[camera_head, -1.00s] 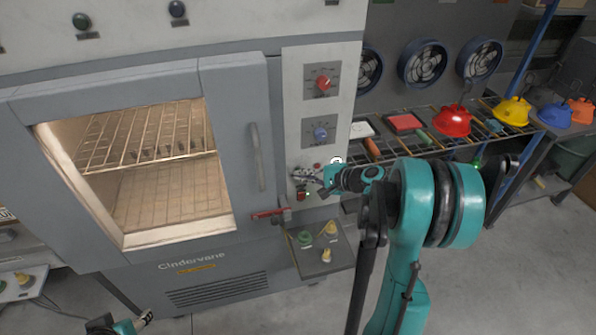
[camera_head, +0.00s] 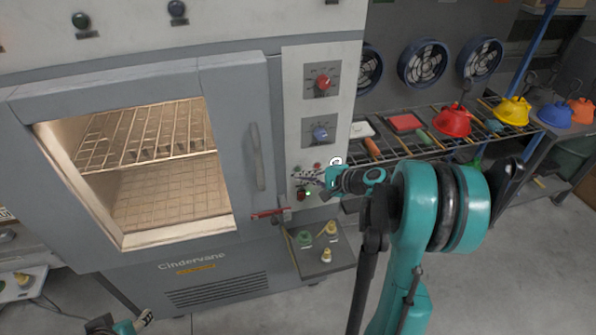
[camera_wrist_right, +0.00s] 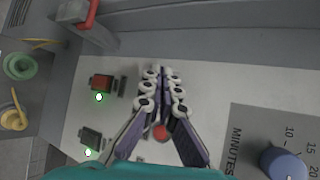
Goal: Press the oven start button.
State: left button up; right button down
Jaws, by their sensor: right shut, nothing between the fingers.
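The oven's white control panel (camera_head: 292,110) stands right of its door. Low on it, a red rocker switch (camera_head: 302,196) has a green light beside it; the switch also shows in the right wrist view (camera_wrist_right: 101,83). A dark green switch (camera_wrist_right: 90,138) with its own light and a round red button (camera_wrist_right: 160,132) show there too. Which one is the start button I cannot read. My right gripper (camera_head: 299,176) is shut and empty, its fingers (camera_wrist_right: 163,76) in front of the panel; contact cannot be told. My left gripper (camera_head: 146,317) is partly visible at the bottom edge.
A red dial (camera_head: 323,84) and a blue dial (camera_head: 320,134) sit higher on the panel. The oven door handle (camera_head: 257,157) is to the left. A red-handled latch (camera_head: 268,214) and a small shelf (camera_head: 335,265) with knobs are below. A rack with hoods (camera_head: 453,120) stands right.

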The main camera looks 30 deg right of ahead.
jog(key=shift+s, duration=0.2)
jog(key=s, duration=0.2)
jog(key=s+a, duration=0.1)
jog(key=s, duration=0.1)
jog(key=shift+s+a, duration=0.15)
jog(key=shift+s, duration=0.2)
dwell(0.8)
jog(key=s+a+r+n+g+h, duration=0.1)
jog(key=s+a+n+g, duration=0.1)
jog(key=s+a+n, duration=0.3)
jog(key=s+a+n+g+h, duration=0.1)
jog(key=s+a+n+g, duration=0.15)
jog(key=a, duration=0.55)
jog(key=s+a+n+h, duration=0.2)
jog(key=s+n+h, duration=0.1)
jog(key=s+n, duration=0.6)
jog(key=shift+a+r+h, duration=0.3)
jog(key=shift+r, duration=0.15)
